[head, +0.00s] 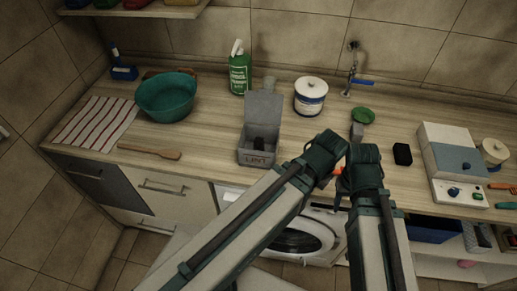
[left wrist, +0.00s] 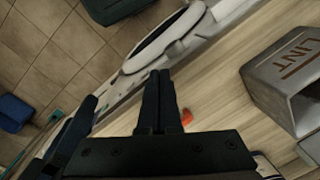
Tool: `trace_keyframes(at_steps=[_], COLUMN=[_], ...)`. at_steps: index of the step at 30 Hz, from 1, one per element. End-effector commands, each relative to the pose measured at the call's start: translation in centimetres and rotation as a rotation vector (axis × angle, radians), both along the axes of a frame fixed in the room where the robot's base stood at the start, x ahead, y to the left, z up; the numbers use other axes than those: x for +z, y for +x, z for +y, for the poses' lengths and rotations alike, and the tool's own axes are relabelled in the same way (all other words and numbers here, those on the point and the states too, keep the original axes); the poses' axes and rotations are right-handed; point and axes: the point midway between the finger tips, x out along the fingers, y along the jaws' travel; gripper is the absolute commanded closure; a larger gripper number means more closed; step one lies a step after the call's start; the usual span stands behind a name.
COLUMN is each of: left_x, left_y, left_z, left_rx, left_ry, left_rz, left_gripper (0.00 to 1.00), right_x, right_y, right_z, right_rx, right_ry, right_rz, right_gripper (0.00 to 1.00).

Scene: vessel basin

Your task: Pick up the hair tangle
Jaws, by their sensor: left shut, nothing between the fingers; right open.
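I cannot clearly make out a hair tangle in either view. A grey box marked LINT (head: 257,157) stands on the counter with its lid up and something dark inside (head: 259,144); its side also shows in the left wrist view (left wrist: 282,72). My left gripper (left wrist: 158,78) is shut and empty, left of the lint box in the left wrist view, above the counter's front edge. In the head view its fingers are hidden. A small orange thing (left wrist: 186,118) shows beside my left fingers.
A green bottle (head: 239,75) and white tub (head: 310,97) stand behind. A washing machine (head: 300,240) is below.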

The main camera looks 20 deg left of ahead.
Motion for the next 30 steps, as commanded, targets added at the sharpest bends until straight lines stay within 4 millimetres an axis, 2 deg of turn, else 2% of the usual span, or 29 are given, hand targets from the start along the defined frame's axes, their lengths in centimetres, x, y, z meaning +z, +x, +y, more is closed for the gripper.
trace_keyframes(at_steps=[2,5,8,11,15,16,24,27,30], left_x=[0.0,0.2,1.1,2.8,5.3,5.7,8.7,9.3,9.5], left_y=[0.0,0.2,1.5,3.9,7.5,8.0,11.2,11.6,11.8], left_z=[0.0,0.2,1.3,3.9,9.2,10.2,18.9,21.1,22.2], left_rx=[0.000,0.017,0.132,0.378,0.821,0.905,1.517,1.662,1.741], left_ry=[0.000,-0.001,-0.012,-0.033,-0.069,-0.075,-0.116,-0.124,-0.129], left_rz=[0.000,0.000,-0.005,-0.012,-0.017,-0.019,-0.008,-0.001,0.003], left_gripper=[1.00,0.84,0.66,0.48,0.23,0.19,0.19,0.19,0.19], right_x=[0.0,0.2,1.2,2.9,5.4,5.8,8.7,9.3,9.5], right_y=[0.0,0.0,0.0,0.0,0.0,0.0,0.0,0.0,0.0], right_z=[0.0,0.0,0.0,0.0,0.0,0.0,0.0,0.0,0.0], right_rx=[0.000,0.000,-0.001,-0.003,-0.005,-0.006,-0.010,-0.010,-0.011], right_ry=[0.000,0.000,0.000,0.000,0.001,0.001,0.002,0.002,0.002], right_rz=[0.000,0.000,0.000,0.000,0.000,0.000,0.000,0.000,-0.001], right_gripper=[0.50,0.50,0.50,0.50,0.50,0.50,0.50,0.50,0.50])
